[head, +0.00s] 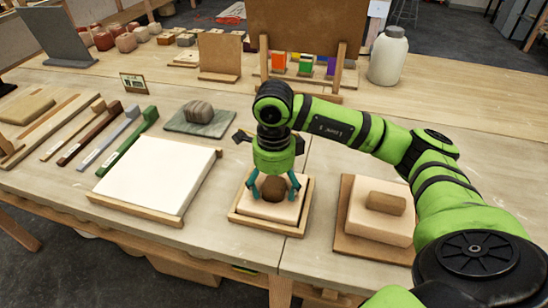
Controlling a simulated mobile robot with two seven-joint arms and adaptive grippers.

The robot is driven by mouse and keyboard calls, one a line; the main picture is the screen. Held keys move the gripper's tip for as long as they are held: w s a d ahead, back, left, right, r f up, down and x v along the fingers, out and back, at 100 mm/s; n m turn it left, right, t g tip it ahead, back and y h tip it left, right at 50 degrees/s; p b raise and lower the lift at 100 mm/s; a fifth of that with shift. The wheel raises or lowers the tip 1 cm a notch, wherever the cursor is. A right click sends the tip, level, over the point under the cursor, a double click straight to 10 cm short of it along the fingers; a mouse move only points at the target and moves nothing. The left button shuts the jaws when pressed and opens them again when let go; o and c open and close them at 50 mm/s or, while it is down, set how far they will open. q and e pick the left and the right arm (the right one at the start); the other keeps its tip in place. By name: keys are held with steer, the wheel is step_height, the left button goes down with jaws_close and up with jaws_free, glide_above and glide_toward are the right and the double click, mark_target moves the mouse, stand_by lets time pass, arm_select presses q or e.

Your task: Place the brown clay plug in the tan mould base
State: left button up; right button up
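The brown clay plug (273,189) is at the middle of the tan mould base (278,211), beneath my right gripper's palm. It looks to be in or on the base's top; how deep it sits I cannot tell. The base lies in a light wooden tray (268,226) near the table's front edge. My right gripper (273,191) points down over the base. Its teal fingers are spread on either side of the plug, with gaps visible between them and it. The palm covers the plug's upper part. My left gripper is out of view.
A tan block with a knob (385,205) stands on a wooden board to the right. A white slab (157,172) in a wooden frame lies to the left. A grey stone-like lump (198,111), several handled tools and a white jar (388,56) stand farther off.

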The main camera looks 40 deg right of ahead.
mark_target(274, 182)
step_height(274, 182, up, 6)
steer(key=shift+w+r+b, duration=0.1)
steer(key=shift+r+b, duration=0.05)
steer(key=shift+b, duration=0.65)
arm_select(q)
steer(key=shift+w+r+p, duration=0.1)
steer(key=shift+p, duration=0.4)
arm_select(e)
step_height(274, 182, up, 6)
steer(key=shift+r, duration=0.25)
